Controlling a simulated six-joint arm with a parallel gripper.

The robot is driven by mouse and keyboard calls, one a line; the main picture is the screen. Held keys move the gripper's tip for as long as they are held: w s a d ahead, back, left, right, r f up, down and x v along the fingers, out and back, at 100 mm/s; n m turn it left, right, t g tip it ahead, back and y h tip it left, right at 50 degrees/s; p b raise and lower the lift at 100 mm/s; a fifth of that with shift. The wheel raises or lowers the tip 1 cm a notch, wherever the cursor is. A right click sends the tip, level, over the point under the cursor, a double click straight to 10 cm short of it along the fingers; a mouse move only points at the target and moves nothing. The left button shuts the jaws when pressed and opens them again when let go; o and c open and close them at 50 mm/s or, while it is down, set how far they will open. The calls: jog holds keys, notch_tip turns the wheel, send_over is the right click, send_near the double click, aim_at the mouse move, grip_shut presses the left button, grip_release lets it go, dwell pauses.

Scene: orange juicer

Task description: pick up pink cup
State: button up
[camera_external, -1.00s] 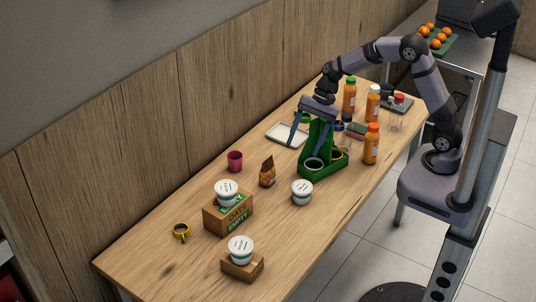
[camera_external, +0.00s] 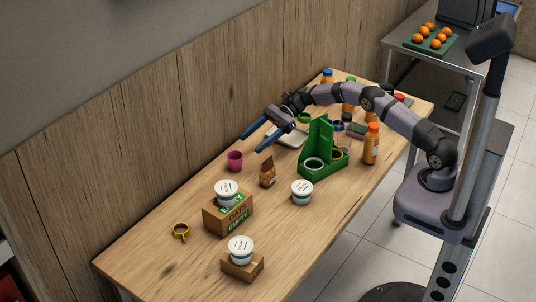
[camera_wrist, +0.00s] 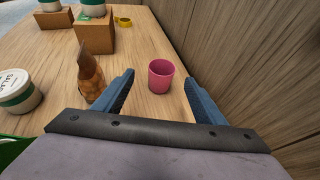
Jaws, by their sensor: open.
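The pink cup (camera_external: 235,161) stands upright on the wooden table, near the wood-panelled wall. In the wrist view the cup (camera_wrist: 161,76) is ahead of my gripper (camera_wrist: 160,92), and lies between the lines of its two blue fingers. My gripper (camera_external: 253,144) is open and empty, reaching toward the cup from above and to its right in the external view. The fingers do not appear to touch the cup.
A small brown figure-like bag (camera_external: 267,173) stands close to the cup, beside the left finger in the wrist view. The wall is near.

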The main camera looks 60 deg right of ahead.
aim_at(229, 160)
jog(key=shift+a, duration=0.15)
jog(key=shift+w+p+x, duration=0.1)
jog(key=shift+p+x, duration=0.25)
jog(key=shift+x, duration=1.45)
jog(key=shift+w+p+x, duration=0.15)
jog(key=shift+p+x, duration=0.15)
jog(key=shift+x, duration=1.45)
jog(key=c, duration=1.1)
